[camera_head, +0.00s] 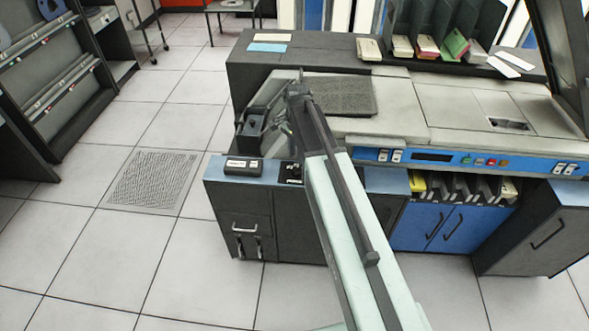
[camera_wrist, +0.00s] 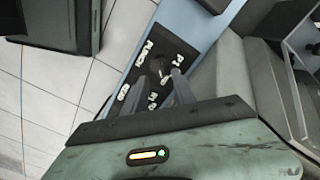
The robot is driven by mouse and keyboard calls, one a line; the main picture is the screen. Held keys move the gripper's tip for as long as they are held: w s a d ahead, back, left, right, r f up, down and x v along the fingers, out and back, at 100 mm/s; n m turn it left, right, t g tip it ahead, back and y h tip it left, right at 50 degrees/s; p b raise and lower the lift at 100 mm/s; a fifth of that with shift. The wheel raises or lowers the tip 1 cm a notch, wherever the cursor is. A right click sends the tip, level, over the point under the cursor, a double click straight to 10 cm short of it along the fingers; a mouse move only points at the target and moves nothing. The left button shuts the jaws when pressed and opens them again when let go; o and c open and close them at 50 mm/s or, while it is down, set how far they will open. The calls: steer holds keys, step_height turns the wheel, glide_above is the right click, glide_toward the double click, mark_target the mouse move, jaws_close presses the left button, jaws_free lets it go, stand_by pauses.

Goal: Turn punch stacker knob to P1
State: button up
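The punch stacker knob (camera_wrist: 156,66) is a small dark shape on a black panel with white lettering (camera_wrist: 128,72) in the wrist view. The labels around it are tilted and only partly readable, so I cannot tell which mark the knob points to. My gripper (camera_wrist: 160,76) has its two dark fingers apart, with the tips close to the knob on its near side. I cannot tell whether they touch it. In the head view the black panel (camera_head: 291,172) shows just left of my arm; the knob is too small to make out there.
The panel sits on a blue-topped dark cabinet (camera_head: 238,205). A small white-labelled box (camera_head: 243,164) lies left of the panel. The grey machine top (camera_head: 395,105) rises behind and to the right. Tiled floor (camera_head: 195,240) is open at the left.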

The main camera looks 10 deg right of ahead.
mark_target(296, 168)
step_height(296, 168, down, 6)
steer(key=b, duration=0.5)
steer(key=shift+r, duration=0.1)
jaws_close()
steer(key=shift+a, duration=0.1)
